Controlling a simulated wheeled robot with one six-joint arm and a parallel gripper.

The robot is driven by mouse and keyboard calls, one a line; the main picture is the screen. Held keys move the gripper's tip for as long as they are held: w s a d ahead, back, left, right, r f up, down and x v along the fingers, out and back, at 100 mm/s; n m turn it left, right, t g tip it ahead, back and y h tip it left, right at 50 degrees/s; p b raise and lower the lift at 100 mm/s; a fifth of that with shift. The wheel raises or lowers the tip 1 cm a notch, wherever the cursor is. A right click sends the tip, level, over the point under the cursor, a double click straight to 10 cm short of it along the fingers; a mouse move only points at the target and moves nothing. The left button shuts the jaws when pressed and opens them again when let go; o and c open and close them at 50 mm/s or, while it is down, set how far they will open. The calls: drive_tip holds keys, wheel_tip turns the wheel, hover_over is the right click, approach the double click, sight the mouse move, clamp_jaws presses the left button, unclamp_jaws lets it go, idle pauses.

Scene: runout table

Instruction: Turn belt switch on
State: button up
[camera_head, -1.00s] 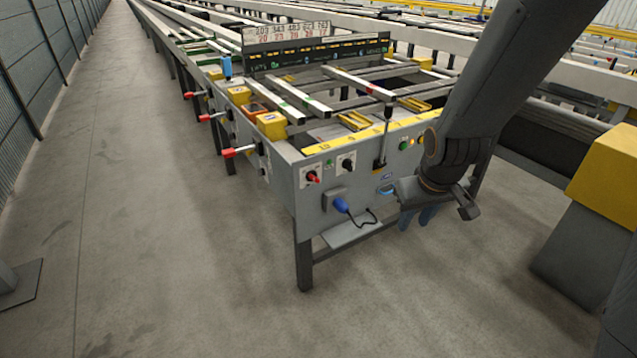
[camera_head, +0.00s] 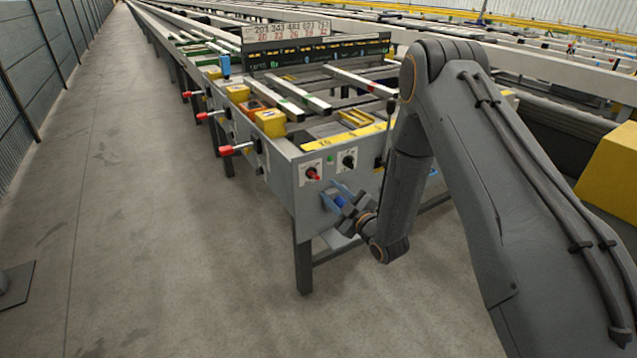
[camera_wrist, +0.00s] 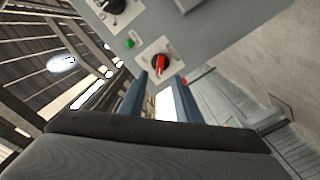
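Two rotary switches sit on the grey end panel (camera_head: 284,190) of the runout table: a red-handled switch (camera_head: 312,174) on a white plate and a black-handled switch (camera_head: 348,161) to its right. Their labels are too small to read. The wrist view shows the red switch (camera_wrist: 160,65) just beyond my fingertips, its handle roughly in line with the gap, and the black switch (camera_wrist: 115,5) at the top edge. My gripper (camera_head: 337,191) is open, its blue fingers apart with nothing between them. It is below and right of the red switch, apparently not touching it.
A green lamp (camera_wrist: 128,43) sits between the switches. Red-tipped levers (camera_head: 227,150) stick out from the table's left side.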

sight(315, 177)
drive_tip(key=shift+x, duration=3.9)
clamp_jaws()
